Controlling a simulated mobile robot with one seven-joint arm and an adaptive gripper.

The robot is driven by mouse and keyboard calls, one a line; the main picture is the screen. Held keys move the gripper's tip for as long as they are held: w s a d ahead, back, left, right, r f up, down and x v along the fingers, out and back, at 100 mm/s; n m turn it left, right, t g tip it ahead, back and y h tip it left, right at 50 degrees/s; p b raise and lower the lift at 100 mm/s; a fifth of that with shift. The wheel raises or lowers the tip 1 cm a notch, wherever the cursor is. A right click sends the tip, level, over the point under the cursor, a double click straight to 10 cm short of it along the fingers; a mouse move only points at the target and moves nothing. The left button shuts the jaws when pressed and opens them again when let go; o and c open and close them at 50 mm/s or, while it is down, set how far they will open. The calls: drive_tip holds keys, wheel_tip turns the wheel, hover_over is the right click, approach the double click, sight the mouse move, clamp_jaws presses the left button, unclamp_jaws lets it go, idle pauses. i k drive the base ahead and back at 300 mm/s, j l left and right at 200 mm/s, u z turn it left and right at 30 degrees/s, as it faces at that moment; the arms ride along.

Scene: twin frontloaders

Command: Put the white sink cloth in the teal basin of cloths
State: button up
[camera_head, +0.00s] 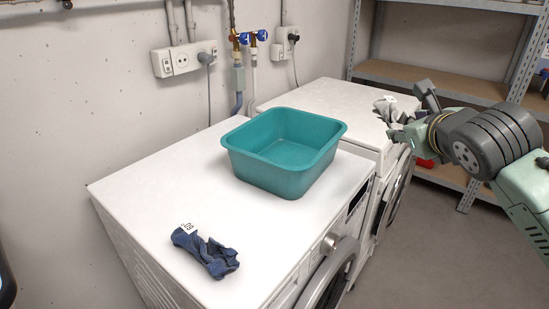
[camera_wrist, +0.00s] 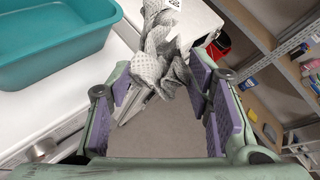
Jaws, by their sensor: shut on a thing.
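The teal basin (camera_head: 285,177) stands on the near white machine, and its visible inside looks empty. Its corner also shows at the upper left of the wrist view (camera_wrist: 60,73). The whitish-grey textured cloth (camera_head: 385,105) is crumpled at the end of my gripper (camera_head: 408,113), right of the basin. In the wrist view the cloth (camera_wrist: 158,43) bunches between the fingertips, with a white tag on it. My gripper (camera_wrist: 160,77) is shut on this cloth, its purple-padded fingers held apart by it. My fingertips are partly hidden in the head view.
A crumpled blue cloth (camera_head: 205,251) with a white tag lies on the near machine (camera_head: 140,200). The far machine (camera_head: 315,98) stands behind the basin. Metal shelving (camera_head: 440,80) stands at the back right. Taps (camera_head: 250,37) and pipes are on the wall.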

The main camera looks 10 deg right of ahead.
sight(295, 158)
drive_tip(key=i+j, duration=0.2)
drive_tip(key=j, duration=0.15)
drive_tip(key=i+j+z, duration=0.15)
drive_tip(key=j, duration=0.2)
drive_tip(key=i+j, duration=0.2)
drive_tip(key=j, duration=0.2)
drive_tip(key=i+j+z, duration=0.15)
drive_tip(key=j, duration=0.2)
